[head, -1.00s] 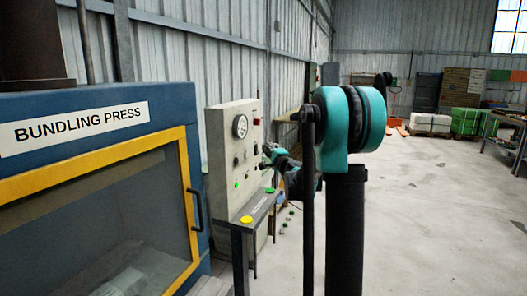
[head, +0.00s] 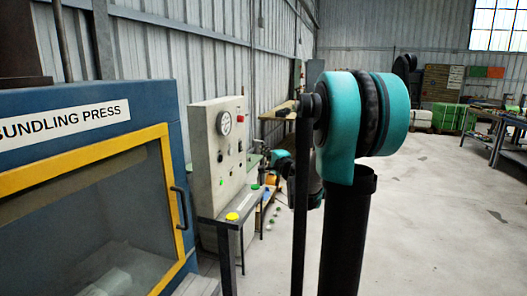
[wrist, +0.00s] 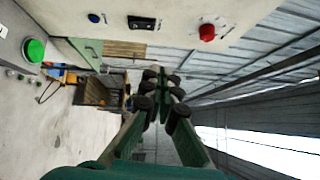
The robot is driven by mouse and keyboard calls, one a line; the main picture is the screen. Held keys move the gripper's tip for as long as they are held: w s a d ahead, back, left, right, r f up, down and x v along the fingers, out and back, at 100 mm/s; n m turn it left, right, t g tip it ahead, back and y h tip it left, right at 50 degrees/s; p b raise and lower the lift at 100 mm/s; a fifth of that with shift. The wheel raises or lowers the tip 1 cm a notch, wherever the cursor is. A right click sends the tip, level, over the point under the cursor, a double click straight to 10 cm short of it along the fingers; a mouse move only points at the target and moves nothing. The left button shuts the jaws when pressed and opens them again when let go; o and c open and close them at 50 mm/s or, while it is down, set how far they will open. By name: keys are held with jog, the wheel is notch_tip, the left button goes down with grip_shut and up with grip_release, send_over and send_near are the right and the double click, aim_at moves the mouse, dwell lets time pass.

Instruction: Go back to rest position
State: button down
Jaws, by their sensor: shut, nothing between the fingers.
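My gripper (wrist: 160,85) shows in the wrist view with its green fingers and dark pads together, and nothing is between them. In the head view my teal and black arm stands in the middle, right of the control panel, and hides part of itself; the fingers are not clear there. The grey control panel (head: 217,160) has a round gauge, a red knob and green lights. Its face also shows at the top of the wrist view (wrist: 165,15), with a red button (wrist: 207,32), apart from the fingers.
The blue bundling press (head: 110,97) with its yellow-framed door (head: 85,167) stands at left, door closed. A narrow stand (head: 222,213) with yellow and green buttons (head: 232,216) is before the panel. A workbench (head: 510,140) is at far right. Open floor (head: 440,220) lies at right.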

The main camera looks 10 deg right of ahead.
jog(key=s+a+f+n+g+y, duration=0.1)
jog(key=s+a+f+n+g, duration=0.3)
jog(key=s+a+f+n, duration=0.35)
jog(key=s+a+f+n+g+y, duration=0.1)
jog(key=s+a+f+n+g, duration=0.3)
jog(key=s+f, duration=0.55)
jog(key=s+d+f+n+g+h, duration=0.1)
jog(key=s+d+f+g+h, duration=0.1)
jog(key=s, duration=0.5)
jog(key=s+d+f+n+g+h, duration=0.2)
jog(key=s+d+f, duration=0.2)
jog(key=s+f, duration=0.3)
jog(key=s+d+f+n+g+h, duration=0.1)
jog(key=s+d+f+g+h, duration=0.1)
jog(key=s, duration=0.5)
notch_tip(320, 180, down, 3)
jog(key=shift+d+r+h, duration=0.1)
jog(key=shift+d+h, duration=0.4)
jog(key=shift+d, duration=0.35)
